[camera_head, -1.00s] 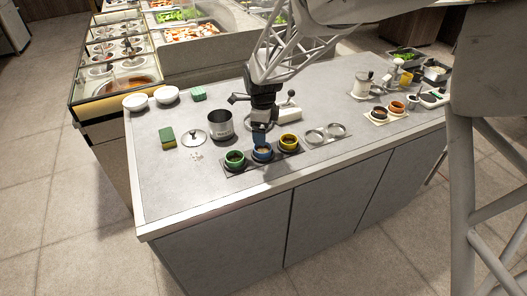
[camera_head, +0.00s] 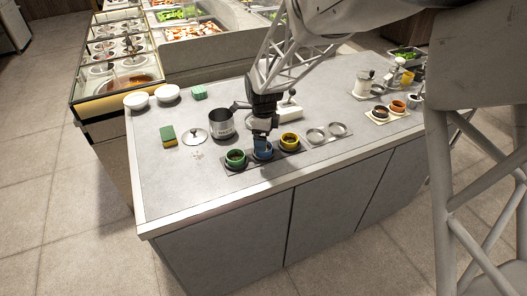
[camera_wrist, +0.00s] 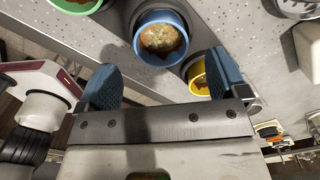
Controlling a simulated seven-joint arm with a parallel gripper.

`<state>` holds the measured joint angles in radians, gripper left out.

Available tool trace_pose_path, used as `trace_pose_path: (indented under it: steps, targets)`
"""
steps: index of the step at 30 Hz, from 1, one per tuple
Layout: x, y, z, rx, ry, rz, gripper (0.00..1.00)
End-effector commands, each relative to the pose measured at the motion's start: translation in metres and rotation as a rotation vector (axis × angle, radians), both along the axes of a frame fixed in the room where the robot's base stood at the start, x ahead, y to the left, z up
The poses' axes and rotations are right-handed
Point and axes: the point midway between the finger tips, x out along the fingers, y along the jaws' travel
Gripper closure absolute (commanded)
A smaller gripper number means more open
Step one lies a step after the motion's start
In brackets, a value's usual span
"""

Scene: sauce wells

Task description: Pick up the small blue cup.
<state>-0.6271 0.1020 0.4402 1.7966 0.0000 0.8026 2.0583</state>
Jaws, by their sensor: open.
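The small blue cup (camera_head: 262,151) stands upright in a holder strip on the counter, between a green cup (camera_head: 236,158) and a yellow cup (camera_head: 290,141). In the wrist view the blue cup (camera_wrist: 160,38) holds a brownish sauce with a pale, crusty top. My gripper (camera_head: 262,138) is right above the blue cup in the head view. In the wrist view my gripper (camera_wrist: 163,78) is open, with its two blue fingers apart and the cup lying just beyond and between their tips. I cannot tell whether a finger touches the cup.
A sponge (camera_head: 168,137) and a lid (camera_head: 193,136) lie to the left. The counter's front left is clear.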

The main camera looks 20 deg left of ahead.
Motion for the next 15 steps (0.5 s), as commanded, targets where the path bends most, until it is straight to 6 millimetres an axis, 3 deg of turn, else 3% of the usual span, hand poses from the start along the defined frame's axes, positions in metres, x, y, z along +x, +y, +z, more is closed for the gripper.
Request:
trace_pose_path:
  steps: [9, 15]
  targets:
    - [0.001, 0.001, -0.035, -0.001, 0.001, 0.0, 0.08]
    - [0.001, 0.001, -0.043, 0.0, 0.0, 0.0, 0.08]
